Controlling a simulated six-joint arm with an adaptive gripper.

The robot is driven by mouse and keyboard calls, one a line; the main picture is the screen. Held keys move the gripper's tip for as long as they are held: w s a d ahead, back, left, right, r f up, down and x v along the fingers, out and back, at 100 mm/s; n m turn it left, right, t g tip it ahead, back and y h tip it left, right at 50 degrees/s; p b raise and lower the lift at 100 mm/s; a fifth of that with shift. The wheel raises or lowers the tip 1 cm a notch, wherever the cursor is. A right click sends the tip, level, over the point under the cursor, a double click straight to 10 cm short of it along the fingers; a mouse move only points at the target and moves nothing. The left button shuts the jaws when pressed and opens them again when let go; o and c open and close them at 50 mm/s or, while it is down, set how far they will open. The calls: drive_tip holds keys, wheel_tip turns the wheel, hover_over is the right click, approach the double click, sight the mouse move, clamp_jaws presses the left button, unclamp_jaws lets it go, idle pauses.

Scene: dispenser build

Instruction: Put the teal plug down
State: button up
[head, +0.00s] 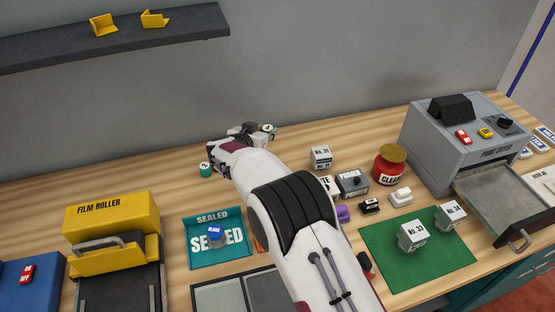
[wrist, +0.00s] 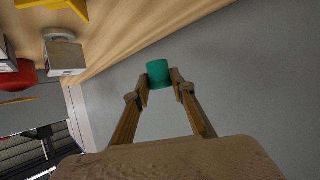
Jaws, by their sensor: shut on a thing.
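In the wrist view the teal plug (wrist: 158,72) sits between the two fingertips of my gripper (wrist: 162,82), which is shut on it. The grey wall fills the picture behind the plug. In the head view my gripper (head: 255,131) is at the far side of the counter near the wall, partly hidden by my own arm. I cannot clearly make out the held plug's teal side there. A small teal cylinder with a white numbered top (head: 206,170) shows just left of my wrist.
A teal SEALED mat (head: 205,258) and yellow film roller (head: 110,215) are at left. A green mat (head: 400,273) is front right. A dark shelf (head: 180,30) hangs above.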

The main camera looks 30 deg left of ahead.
drive_tip(key=shift+w+d+r+m+h, duration=0.15)
drive_tip(key=shift+w+d+m+h, duration=0.35)
drive_tip(key=shift+w+m+h, duration=0.15)
drive_tip(key=shift+d+r+m+h, duration=0.3)
drive_tip(key=shift+d+m+h, duration=0.15)
drive_tip(key=shift+d, duration=0.2)
drive_tip(key=shift+d, duration=0.1)
drive_tip(key=shift+f, duration=3.15)
drive_tip(key=shift+f, duration=1.9)
drive_tip(key=shift+f, duration=0.1)
